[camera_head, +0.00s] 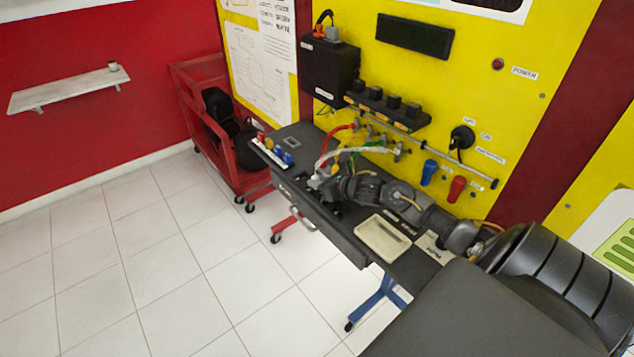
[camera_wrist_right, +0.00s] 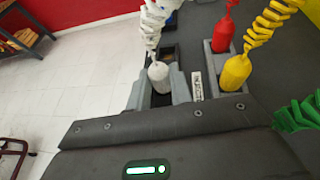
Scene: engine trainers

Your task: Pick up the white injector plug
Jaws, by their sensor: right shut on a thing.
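The white injector plug (camera_wrist_right: 158,77) stands between the two fingers of my right gripper (camera_wrist_right: 159,88) in the right wrist view. A coiled white cable (camera_wrist_right: 152,22) runs up from its top. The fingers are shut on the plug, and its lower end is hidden. In the head view my right gripper (camera_head: 322,188) is small, low over the bench top near the cables. My left gripper is not in view.
Red (camera_wrist_right: 223,36) and yellow (camera_wrist_right: 236,72) plugs sit in a grey holder just right of the gripper, with a green coiled cable (camera_wrist_right: 297,115) nearby. A beige tray (camera_head: 383,239) lies on the dark bench (camera_head: 345,238). Blue injectors (camera_head: 287,158) stand at the bench's far end.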

